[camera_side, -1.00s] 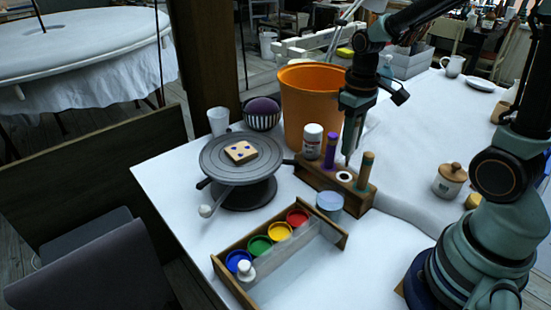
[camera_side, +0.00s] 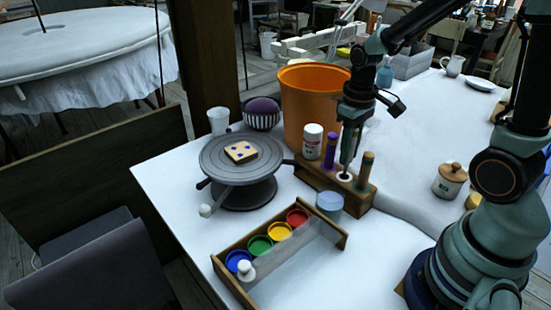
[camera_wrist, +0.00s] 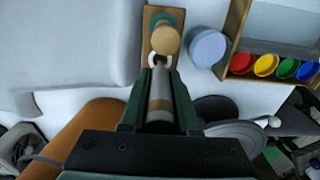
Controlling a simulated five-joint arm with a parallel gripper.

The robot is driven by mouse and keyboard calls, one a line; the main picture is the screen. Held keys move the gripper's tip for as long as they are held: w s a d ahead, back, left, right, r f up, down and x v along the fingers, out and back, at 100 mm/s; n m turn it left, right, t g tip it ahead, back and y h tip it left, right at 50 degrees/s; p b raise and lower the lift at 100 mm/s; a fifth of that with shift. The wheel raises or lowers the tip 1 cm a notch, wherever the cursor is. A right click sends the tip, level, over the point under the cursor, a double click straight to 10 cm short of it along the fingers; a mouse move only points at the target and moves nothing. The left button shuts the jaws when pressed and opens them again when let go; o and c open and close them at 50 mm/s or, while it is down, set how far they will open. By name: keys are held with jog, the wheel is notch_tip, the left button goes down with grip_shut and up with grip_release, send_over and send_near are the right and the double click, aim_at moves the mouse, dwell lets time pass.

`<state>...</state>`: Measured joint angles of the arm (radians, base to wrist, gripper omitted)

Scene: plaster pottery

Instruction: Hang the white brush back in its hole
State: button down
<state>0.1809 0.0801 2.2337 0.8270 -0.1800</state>
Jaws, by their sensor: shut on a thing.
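My gripper (camera_side: 348,158) is shut on the white brush (camera_wrist: 160,92), which points at the wooden rack (camera_side: 318,178). In the wrist view the brush lies between the two dark green jaws (camera_wrist: 160,100), pale with a tan band. A white-ringed hole (camera_side: 344,177) is in the rack, directly below the jaws; the ring also shows in the wrist view (camera_wrist: 152,59). The brush's lower end is at the ring, but I cannot tell how far it is inside. A purple brush (camera_side: 331,146) and a green-banded brush (camera_side: 366,168) stand upright on either side.
A white jar (camera_side: 312,141) and an orange bucket (camera_side: 305,100) stand behind the rack. A pale blue round pot (camera_side: 329,204) is close in front. The paint tray (camera_side: 225,272) and turntable (camera_side: 240,158) are to the left.

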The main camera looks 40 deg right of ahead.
aim_at(346, 168)
jog(key=shift+f, duration=1.9)
jog(key=shift+f, duration=0.45)
jog(key=c, duration=0.6)
grip_release()
notch_tip(346, 168, up, 12)
jog(key=shift+f, duration=0.1)
jog(key=shift+a+r, duration=0.1)
jog(key=shift+r, duration=0.2)
jog(key=shift+s+a+r+t, duration=0.55)
jog(key=shift+a+r+t, duration=0.35)
jog(key=shift+a+t, duration=0.05)
jog(key=shift+s+a+r+t, duration=0.55)
jog(key=shift+a+r+t, duration=0.35)
jog(key=shift+r, duration=0.05)
jog(key=shift+s+a+r+t, duration=0.55)
jog(key=shift+a+r+t, duration=0.35)
jog(key=shift+a+t, duration=0.05)
